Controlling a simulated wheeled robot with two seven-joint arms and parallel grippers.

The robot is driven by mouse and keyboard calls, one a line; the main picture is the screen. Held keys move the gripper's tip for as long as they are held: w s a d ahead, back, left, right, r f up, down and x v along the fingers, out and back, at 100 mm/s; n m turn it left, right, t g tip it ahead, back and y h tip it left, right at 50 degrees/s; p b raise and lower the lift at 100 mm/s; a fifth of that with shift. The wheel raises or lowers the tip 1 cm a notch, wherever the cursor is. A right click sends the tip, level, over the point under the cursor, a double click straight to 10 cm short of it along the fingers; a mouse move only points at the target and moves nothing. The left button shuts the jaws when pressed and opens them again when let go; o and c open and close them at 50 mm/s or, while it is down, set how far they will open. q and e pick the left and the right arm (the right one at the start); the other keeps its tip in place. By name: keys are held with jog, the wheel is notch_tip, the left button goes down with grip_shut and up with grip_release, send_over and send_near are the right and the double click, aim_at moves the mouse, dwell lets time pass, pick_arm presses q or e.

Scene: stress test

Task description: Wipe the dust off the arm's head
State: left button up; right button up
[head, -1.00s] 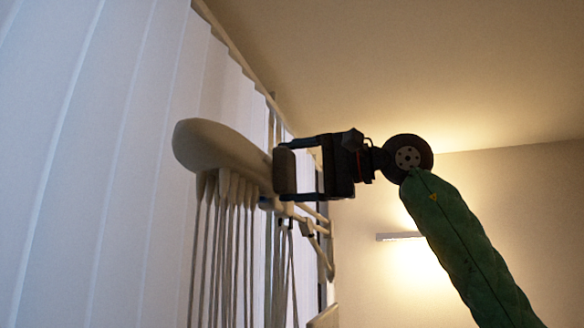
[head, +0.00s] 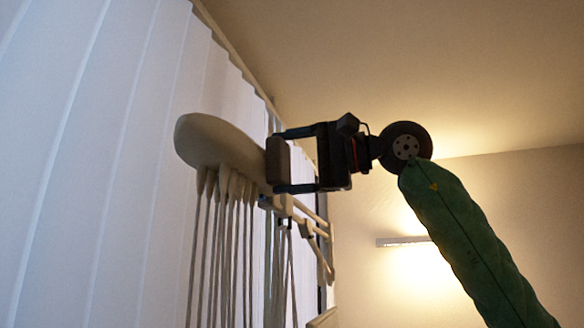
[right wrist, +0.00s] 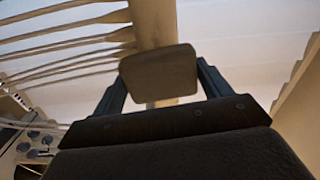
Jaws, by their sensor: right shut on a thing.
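The arm's head (head: 205,140) is a pale, smooth, rounded piece in the head view, with a row of cables hanging under it. My right gripper (head: 278,160) is at its right end and is shut on a small brownish block (head: 279,161). The block lies over or against the head's right end; I cannot tell if they touch. In the right wrist view the block (right wrist: 160,73) sits between the two dark fingers, with a pale surface (right wrist: 152,22) behind it. Dust is too fine to make out. My left gripper is not in view.
Several grey cables (head: 222,250) hang below the head. A pale jointed arm (head: 312,225) runs below and behind my gripper. White vertical blinds (head: 90,150) stand behind at left. A lit wall lamp (head: 402,241) is at right. The space above my gripper is clear.

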aim_at(252, 150)
jog(key=shift+s+a+f+b, duration=0.2)
jog(key=shift+s+b, duration=0.1)
jog(key=shift+s, duration=0.15)
jog(key=shift+s+a+r+b, duration=0.1)
jog(key=shift+s+a+b, duration=0.15)
jog(key=shift+s, duration=0.35)
jog(key=shift+s+a+r+b, duration=0.1)
jog(key=shift+s+b, duration=0.15)
jog(key=shift+s, duration=0.3)
jog(key=shift+s+a+f+b, duration=0.15)
jog(key=shift+s+b, duration=0.25)
jog(key=shift+s, duration=0.15)
jog(key=shift+s+a+b, duration=0.2)
jog(key=shift+s, duration=0.3)
jog(key=shift+s+a+b, duration=0.2)
jog(key=shift+s, duration=0.3)
jog(key=shift+d, duration=0.1)
jog(key=b+v, duration=0.1)
jog(key=v, duration=0.5)
